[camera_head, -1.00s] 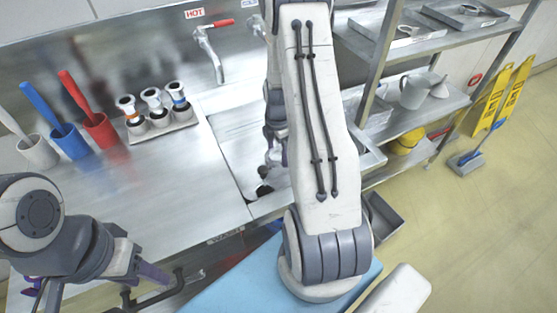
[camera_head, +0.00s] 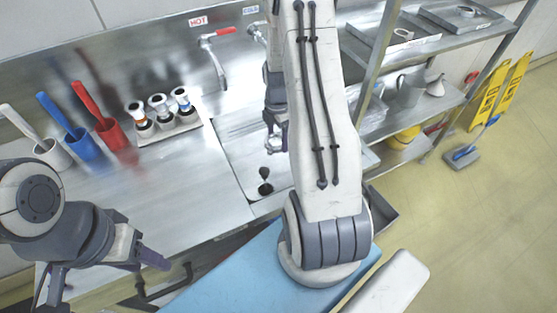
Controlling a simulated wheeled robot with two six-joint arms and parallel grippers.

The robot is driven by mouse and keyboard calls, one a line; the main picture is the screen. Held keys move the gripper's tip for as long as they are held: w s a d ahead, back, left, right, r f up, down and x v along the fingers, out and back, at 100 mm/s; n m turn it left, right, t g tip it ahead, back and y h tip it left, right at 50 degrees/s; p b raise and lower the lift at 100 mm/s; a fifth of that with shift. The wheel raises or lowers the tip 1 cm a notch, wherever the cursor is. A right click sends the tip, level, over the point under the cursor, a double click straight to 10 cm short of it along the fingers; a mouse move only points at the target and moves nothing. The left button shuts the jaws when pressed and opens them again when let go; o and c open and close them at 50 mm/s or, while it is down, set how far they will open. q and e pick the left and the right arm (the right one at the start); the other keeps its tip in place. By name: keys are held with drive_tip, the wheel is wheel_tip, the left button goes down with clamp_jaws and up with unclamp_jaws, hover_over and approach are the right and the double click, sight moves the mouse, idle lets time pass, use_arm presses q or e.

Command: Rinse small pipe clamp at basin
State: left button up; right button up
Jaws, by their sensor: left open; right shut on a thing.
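The metal basin (camera_head: 240,165) is sunk into the counter in the middle, with a dark drain (camera_head: 265,188) in its floor. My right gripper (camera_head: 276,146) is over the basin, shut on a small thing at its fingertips. That thing is too small and hidden to make out clearly; it may be the small pipe clamp. The red-handled hot tap (camera_head: 217,58) is behind and left of the gripper, apart from it. The cold tap (camera_head: 256,32) is partly hidden by my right arm. My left gripper (camera_head: 155,262) is open and empty, low at the counter's front edge.
Left on the counter stand white (camera_head: 52,155), blue (camera_head: 84,145) and red (camera_head: 112,135) cups with handled tools, and a rack (camera_head: 165,130) of several fittings. A shelf unit (camera_head: 425,45) with trays and a jug (camera_head: 405,95) stands right. Yellow floor signs (camera_head: 490,95) are farther right.

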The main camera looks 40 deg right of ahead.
sight(278, 139)
drive_tip(key=shift+r+p, duration=2)
drive_tip(key=shift+r, duration=0.8)
wheel_tip(278, 139, up, 4)
drive_tip(key=p, duration=0.3)
drive_tip(key=shift+a, duration=0.1)
idle(0.7)
